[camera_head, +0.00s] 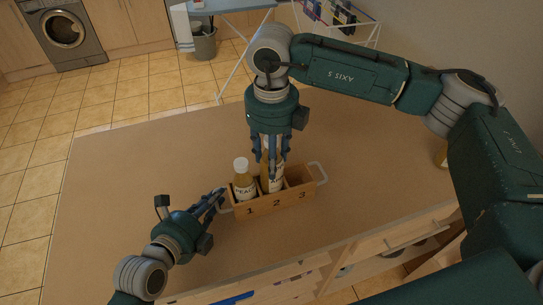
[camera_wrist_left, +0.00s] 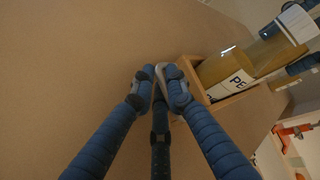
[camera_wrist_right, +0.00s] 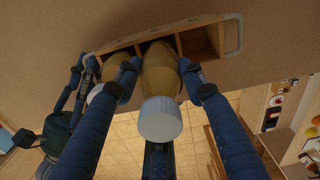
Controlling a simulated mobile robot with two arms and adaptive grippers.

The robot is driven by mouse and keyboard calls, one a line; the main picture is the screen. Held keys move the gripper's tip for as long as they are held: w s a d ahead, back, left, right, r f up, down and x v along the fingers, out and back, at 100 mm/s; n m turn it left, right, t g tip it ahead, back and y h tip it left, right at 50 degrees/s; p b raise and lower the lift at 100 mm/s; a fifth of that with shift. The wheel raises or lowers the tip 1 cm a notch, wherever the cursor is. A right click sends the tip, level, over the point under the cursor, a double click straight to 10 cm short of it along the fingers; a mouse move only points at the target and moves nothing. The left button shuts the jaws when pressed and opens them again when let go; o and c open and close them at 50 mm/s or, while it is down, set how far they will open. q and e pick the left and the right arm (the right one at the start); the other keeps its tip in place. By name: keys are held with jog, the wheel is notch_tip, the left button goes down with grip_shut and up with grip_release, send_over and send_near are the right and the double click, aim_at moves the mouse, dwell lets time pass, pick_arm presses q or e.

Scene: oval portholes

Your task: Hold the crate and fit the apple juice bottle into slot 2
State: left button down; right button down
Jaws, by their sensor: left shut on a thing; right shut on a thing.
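The wooden crate (camera_head: 262,209) stands on the counter with its slots numbered 1, 2 and 3. My left gripper (camera_head: 220,197) is shut on its left handle, also close up in the left wrist view (camera_wrist_left: 164,74). My right gripper (camera_head: 271,167) points down and is shut on the apple juice bottle (camera_head: 274,185), whose lower part is in slot 2; its label is partly hidden. In the right wrist view the bottle (camera_wrist_right: 160,68) sits between the fingers, white cap towards the camera. Whether it touches the slot floor is unclear.
A peach bottle (camera_head: 242,182) with a white cap stands in slot 1, close to my right gripper. Slot 3 is empty. Another bottle (camera_head: 441,155) stands at the right, partly hidden by my right arm. The counter (camera_head: 130,180) is clear at the left.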

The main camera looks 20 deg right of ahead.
pick_arm(q)
jog(key=shift+s+f, duration=0.1)
jog(key=shift+f, duration=0.1)
pick_arm(e)
jog(key=shift+f, duration=2.5)
dwell(0.3)
jog(key=c, duration=1)
grip_release()
notch_tip(320, 180, up, 12)
